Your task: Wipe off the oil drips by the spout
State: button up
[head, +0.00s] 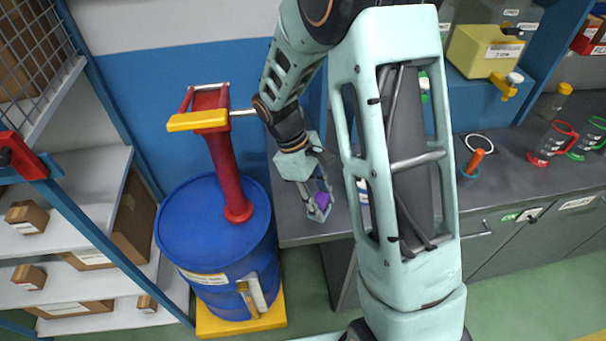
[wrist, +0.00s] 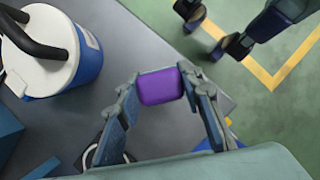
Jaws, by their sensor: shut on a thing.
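My gripper (head: 318,207) is shut on a purple block (head: 322,200), held over the left end of the grey counter. In the wrist view the purple block (wrist: 160,87) sits between the two fingertips of my gripper (wrist: 163,90); its material is unclear. A yellow container (head: 484,50) with a yellow tap spout (head: 503,88) stands on a blue stand at the back right, well away from my gripper. A red pump (head: 225,165) with a yellow top part stands on a blue drum (head: 180,222) at the left. I cannot make out any oil drips.
A white-lidded blue container (wrist: 50,50) shows in the wrist view. Shelves with boxes (head: 95,258) stand left. My arm hides the counter's middle.

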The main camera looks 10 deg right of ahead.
jog(key=shift+r+p, duration=1.8)
jog(key=shift+r, duration=0.95)
jog(key=shift+f, duration=0.1)
